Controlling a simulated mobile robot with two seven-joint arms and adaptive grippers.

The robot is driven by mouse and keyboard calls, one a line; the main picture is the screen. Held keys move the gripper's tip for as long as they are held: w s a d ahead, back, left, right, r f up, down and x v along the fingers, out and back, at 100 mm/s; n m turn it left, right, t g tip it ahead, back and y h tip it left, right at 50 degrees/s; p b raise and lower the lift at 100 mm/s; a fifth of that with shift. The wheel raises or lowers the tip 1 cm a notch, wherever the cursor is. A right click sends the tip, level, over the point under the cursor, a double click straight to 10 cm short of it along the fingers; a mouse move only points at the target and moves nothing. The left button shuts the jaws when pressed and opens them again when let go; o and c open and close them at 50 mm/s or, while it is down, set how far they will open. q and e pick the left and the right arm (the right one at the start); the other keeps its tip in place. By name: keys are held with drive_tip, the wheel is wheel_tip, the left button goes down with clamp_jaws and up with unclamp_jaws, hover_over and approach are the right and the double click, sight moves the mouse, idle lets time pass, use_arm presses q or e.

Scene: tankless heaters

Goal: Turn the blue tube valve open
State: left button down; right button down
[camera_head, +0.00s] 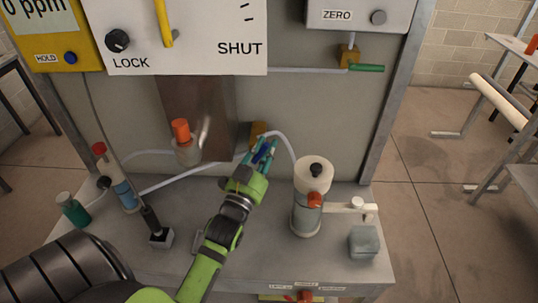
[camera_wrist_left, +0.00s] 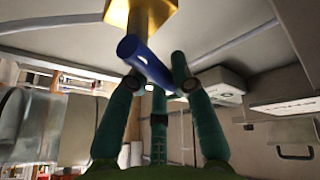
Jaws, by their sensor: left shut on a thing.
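The blue valve handle (camera_head: 263,152) is on a brass valve body (camera_head: 258,130) low on the grey panel, where a white tube runs. My left gripper (camera_head: 260,151) reaches up to it, with its teal fingers around the handle. In the left wrist view the blue handle (camera_wrist_left: 145,60) slants down from the brass body (camera_wrist_left: 142,14) to the right. My left gripper (camera_wrist_left: 160,80) is shut on its lower part, with fingers on either side. The fingers hide part of the handle in the head view. My right gripper is not in view.
A clear canister with a white cap (camera_head: 313,175) stands right of my gripper. A bottle with an orange cap (camera_head: 183,142) is to the left. A green-handled valve (camera_head: 366,68) is higher right. The grey bench (camera_head: 262,262) has free room in front.

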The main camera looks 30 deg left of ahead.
use_arm(q)
drive_tip(key=shift+s+a+r+n+t+y+b, duration=0.15)
drive_tip(key=shift+n+y, duration=0.3)
drive_tip(key=shift+n, duration=0.5)
drive_tip(key=shift+s+a+n+t+y+b, duration=0.1)
drive_tip(key=shift+a+n+y+b, duration=0.15)
drive_tip(key=shift+n+y, duration=0.45)
drive_tip(key=shift+s+a+r+n+t+y+b, duration=0.15)
drive_tip(key=shift+a+n+y, duration=0.1)
drive_tip(key=shift+n, duration=0.9)
drive_tip(key=c, duration=1)
unclamp_jaws()
drive_tip(key=shift+c, duration=0.2)
drive_tip(key=v, duration=0.7)
drive_tip(key=shift+s, duration=0.25)
drive_tip(key=shift+f, duration=0.2)
